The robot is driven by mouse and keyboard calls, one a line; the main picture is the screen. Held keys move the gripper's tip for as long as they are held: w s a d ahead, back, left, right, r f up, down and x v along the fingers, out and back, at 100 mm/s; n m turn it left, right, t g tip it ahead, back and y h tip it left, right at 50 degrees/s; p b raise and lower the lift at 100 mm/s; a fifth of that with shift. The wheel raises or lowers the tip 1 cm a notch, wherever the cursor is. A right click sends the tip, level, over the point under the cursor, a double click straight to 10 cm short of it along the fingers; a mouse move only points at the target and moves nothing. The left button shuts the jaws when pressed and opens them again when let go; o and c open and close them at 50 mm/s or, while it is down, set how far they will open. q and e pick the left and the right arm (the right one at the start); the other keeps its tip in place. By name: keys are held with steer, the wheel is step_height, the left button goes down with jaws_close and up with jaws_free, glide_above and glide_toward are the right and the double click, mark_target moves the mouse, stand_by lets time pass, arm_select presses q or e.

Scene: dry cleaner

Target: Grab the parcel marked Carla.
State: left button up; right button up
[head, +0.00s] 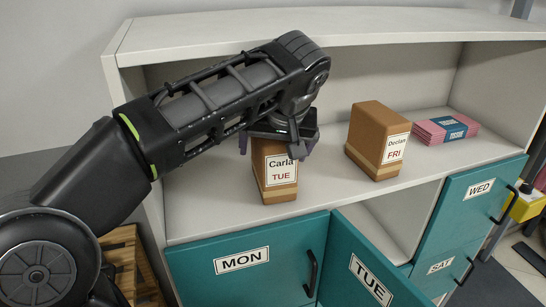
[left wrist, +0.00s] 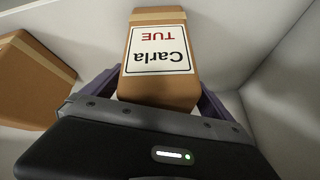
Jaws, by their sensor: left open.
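The brown parcel marked "Carla TUE" (head: 275,174) stands upright on the cabinet's top shelf, its label facing out. It also shows in the left wrist view (left wrist: 162,50), where its label is upside down. My left gripper (head: 273,143) is at the top of this parcel. In the left wrist view its purple fingers are apart, one on each side of the parcel. The gripper hides the parcel's top in the head view. I cannot tell whether either finger touches it. My right gripper is not in view.
A second brown parcel marked "Declan FRI" (head: 377,141) stands to the right on the shelf (head: 222,205). A pink striped packet (head: 445,127) lies farther right. Below are teal doors marked MON (head: 241,262), TUE (head: 370,279), WED and SAT; the TUE door stands open. The cabinet top overhangs the shelf.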

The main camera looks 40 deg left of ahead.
arm_select(q)
steer(key=shift+c, duration=0.4)
steer(key=c, duration=2)
steer(key=shift+c, duration=0.2)
